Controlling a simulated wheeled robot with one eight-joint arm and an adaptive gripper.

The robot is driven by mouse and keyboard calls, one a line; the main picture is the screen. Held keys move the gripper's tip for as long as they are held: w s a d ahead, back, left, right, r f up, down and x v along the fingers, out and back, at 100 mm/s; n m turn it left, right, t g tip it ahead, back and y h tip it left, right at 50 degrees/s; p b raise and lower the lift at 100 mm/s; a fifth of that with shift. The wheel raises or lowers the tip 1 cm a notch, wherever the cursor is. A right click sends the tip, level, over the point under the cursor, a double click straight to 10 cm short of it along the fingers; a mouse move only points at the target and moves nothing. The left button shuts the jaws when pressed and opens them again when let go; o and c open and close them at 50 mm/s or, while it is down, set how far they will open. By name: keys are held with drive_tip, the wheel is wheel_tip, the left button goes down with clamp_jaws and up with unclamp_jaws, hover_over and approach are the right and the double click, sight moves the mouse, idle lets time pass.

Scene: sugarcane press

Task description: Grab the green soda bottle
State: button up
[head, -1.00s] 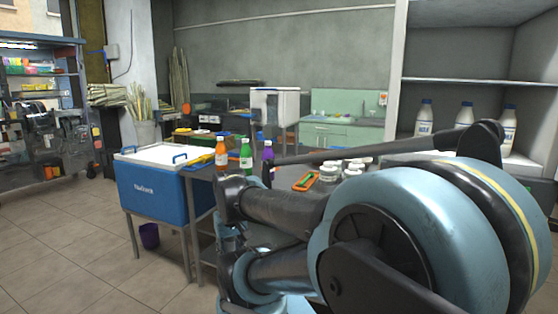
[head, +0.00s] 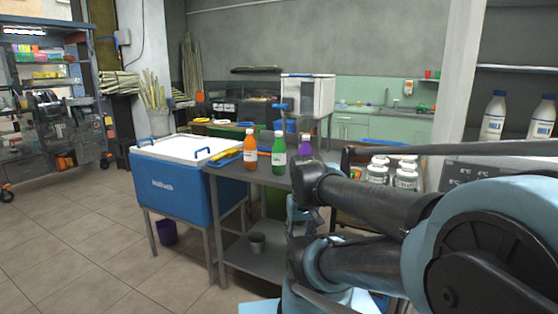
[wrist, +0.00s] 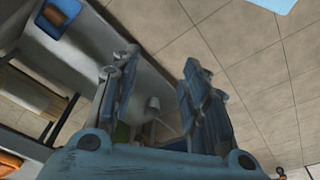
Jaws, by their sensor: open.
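The green soda bottle (head: 278,153) stands upright on a grey metal table (head: 262,178), between an orange bottle (head: 250,150) on its left and a purple bottle (head: 305,145) on its right. It has a white cap and a pale label. My arm fills the lower right of the head view, and its near links reach close to the purple bottle. My gripper (wrist: 155,90) shows in the wrist view with its two blue fingers apart and nothing between them. I cannot make out the green bottle in the wrist view.
A blue cooler (head: 175,185) with a white lid stands left of the table. White jars (head: 392,172) stand to the right, near my arm. The tiled floor at left is clear.

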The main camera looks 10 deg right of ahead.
drive_tip(key=o, duration=0.5)
wheel_tip(320, 180, up, 3)
drive_tip(key=shift+w+a+f+n, duration=0.1)
drive_tip(key=shift+w+f+n, duration=0.1)
drive_tip(key=shift+n, duration=0.1)
drive_tip(key=shift+c, duration=0.2)
drive_tip(key=w+r+n+y, duration=0.3)
drive_tip(key=w+r+n, duration=0.2)
drive_tip(key=w+r, duration=1.15)
drive_tip(key=w+d+r+n+y, duration=0.15)
drive_tip(key=w+r, duration=0.25)
drive_tip(key=w, duration=0.4)
drive_tip(key=w+d+r+n, duration=0.3)
drive_tip(key=w+r, duration=0.1)
drive_tip(key=w, duration=0.3)
drive_tip(key=w+d+r+n+y, duration=0.1)
drive_tip(key=w+d+r+n, duration=0.2)
drive_tip(key=w, duration=0.5)
approach(274, 145)
drive_tip(key=f, duration=0.1)
drive_tip(key=w+a+f, duration=0.1)
drive_tip(key=f, duration=0.1)
drive_tip(key=w+f, duration=0.1)
drive_tip(key=f, duration=0.1)
drive_tip(key=shift+w+a, duration=0.15)
drive_tip(key=shift+a, duration=0.1)
drive_tip(key=shift+w+x, duration=0.15)
drive_tip(key=shift+x, duration=1.2)
drive_tip(key=shift+w+x, duration=0.2)
drive_tip(key=shift+x, duration=1.1)
